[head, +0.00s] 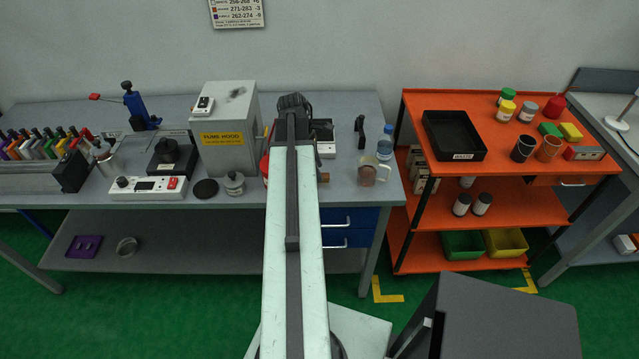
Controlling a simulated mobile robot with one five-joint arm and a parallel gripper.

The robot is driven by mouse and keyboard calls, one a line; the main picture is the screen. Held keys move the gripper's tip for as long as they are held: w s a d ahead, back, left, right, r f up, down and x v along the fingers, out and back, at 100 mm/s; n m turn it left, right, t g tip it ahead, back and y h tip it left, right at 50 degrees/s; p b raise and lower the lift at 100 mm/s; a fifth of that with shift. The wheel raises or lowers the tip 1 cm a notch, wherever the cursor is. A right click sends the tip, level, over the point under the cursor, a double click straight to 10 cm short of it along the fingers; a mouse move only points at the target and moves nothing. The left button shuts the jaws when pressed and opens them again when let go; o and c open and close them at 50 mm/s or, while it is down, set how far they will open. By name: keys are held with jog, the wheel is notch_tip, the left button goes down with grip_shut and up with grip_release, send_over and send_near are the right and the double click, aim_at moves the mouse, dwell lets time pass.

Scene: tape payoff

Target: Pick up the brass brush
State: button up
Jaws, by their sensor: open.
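I cannot make out the brass brush for certain. A small brown end (324,177) sticks out from behind the right side of my arm on the grey bench (335,190); it may be part of the brush, but too little shows to tell. My arm reaches straight forward over the bench and hides the strip beneath it. My gripper (293,104) is at the arm's far end, dark and small, over the back of the bench. Its fingertips are hard to make out, and I see nothing held in it.
The fume hood box (228,130) stands close left of my arm. A bottle (385,143), a beaker (368,174) and a black stand (360,132) are to the right. An orange shelf cart (410,108) with a black tray (454,136) stands further right.

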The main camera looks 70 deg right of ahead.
jog(key=b+x, duration=0.1)
jog(key=x, duration=0.2)
jog(key=shift+b, duration=0.3)
jog(key=shift+r, duration=0.15)
grip_shut()
jog(key=shift+r+p, duration=0.15)
jog(key=shift+p, duration=0.2)
